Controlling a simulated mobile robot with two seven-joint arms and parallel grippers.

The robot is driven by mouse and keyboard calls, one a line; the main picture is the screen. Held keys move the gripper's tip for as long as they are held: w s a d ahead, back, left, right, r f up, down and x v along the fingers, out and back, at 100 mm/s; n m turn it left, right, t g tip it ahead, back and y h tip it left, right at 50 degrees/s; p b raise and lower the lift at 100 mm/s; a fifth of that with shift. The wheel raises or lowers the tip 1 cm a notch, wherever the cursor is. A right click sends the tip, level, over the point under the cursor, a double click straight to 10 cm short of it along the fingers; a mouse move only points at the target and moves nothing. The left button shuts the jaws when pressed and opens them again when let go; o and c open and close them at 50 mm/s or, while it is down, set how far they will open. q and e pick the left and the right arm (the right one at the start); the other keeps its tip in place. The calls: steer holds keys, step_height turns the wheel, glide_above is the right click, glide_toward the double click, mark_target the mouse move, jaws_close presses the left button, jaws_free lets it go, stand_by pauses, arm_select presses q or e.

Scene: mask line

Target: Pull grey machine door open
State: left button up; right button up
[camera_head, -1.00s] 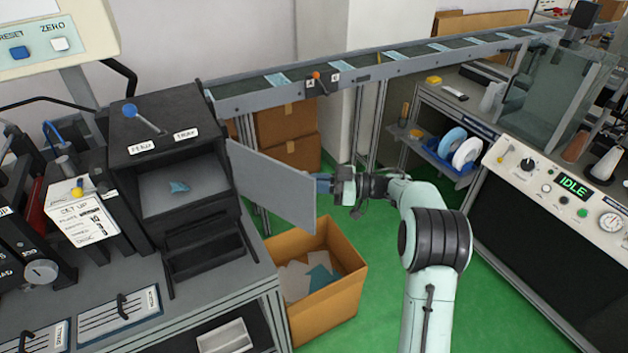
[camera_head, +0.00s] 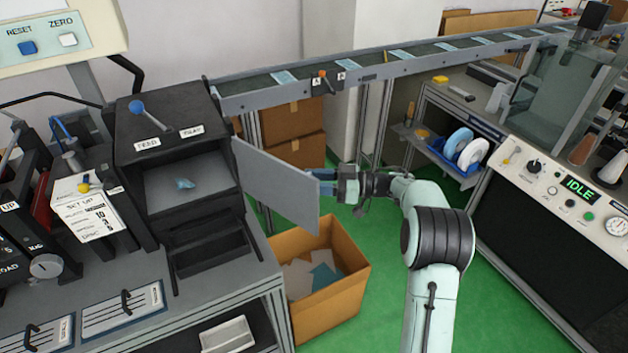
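The grey machine door (camera_head: 275,183) stands swung wide open on the right side of the black machine (camera_head: 165,130). The machine's chamber is exposed, and a small crumpled blue piece (camera_head: 185,183) lies inside it. My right gripper (camera_head: 322,182) is at the door's outer right edge, with its blue fingertips beside or touching that edge. The door hides part of the fingers, so I cannot tell whether they are closed on it. My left gripper is not in view.
An open cardboard box (camera_head: 335,290) with sheets in it stands on the green floor below the door. A conveyor (camera_head: 400,68) runs behind. A set-up card (camera_head: 90,215) is left of the machine.

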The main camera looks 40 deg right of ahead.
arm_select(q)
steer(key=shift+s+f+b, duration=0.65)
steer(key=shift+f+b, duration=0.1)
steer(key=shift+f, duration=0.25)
arm_select(e)
steer(key=v, duration=1.3)
